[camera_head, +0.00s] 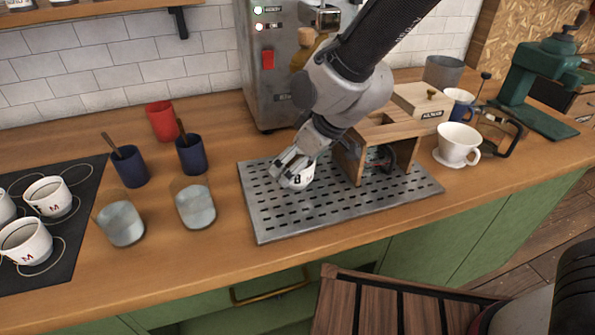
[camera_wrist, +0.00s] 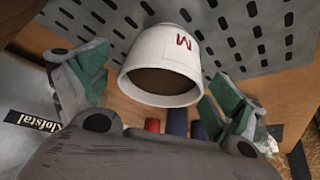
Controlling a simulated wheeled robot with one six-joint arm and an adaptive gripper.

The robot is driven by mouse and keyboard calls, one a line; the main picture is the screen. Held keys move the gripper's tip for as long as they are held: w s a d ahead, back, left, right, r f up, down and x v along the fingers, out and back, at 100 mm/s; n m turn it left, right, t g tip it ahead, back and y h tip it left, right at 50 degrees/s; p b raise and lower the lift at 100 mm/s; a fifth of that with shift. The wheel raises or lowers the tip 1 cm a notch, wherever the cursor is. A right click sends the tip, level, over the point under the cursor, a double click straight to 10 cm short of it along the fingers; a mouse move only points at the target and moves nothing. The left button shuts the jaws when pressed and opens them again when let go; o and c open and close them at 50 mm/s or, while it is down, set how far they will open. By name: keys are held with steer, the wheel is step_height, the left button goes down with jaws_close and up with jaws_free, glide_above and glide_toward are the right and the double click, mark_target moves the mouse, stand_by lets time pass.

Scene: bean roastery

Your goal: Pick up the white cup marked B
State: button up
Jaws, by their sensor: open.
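A white cup (camera_head: 299,180) stands on the perforated metal tray (camera_head: 263,217). In the head view it shows a small dark mark, too small to read surely, and part of an M. In the wrist view the cup (camera_wrist: 160,70) shows a red letter, upside down, that looks like an M, and a dark inside. My gripper (camera_head: 290,168) is open, low over the tray at the cup, with green-padded fingers on either side of it. In the wrist view gaps show between the cup and both fingers. My fingers hide part of the cup in the head view.
A wooden stand (camera_head: 352,160) is just right of the cup. Two glasses (camera_head: 196,208), dark blue cups (camera_head: 192,155) and a red cup (camera_head: 162,120) are to the left. More white cups (camera_head: 48,196) marked M sit on a dark mat. Another white cup (camera_head: 457,145) is right.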

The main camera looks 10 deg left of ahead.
steer(key=shift+c, duration=0.2)
steer(key=c, duration=1.5)
steer(key=shift+o, duration=0.2)
steer(key=shift+s+r, duration=0.1)
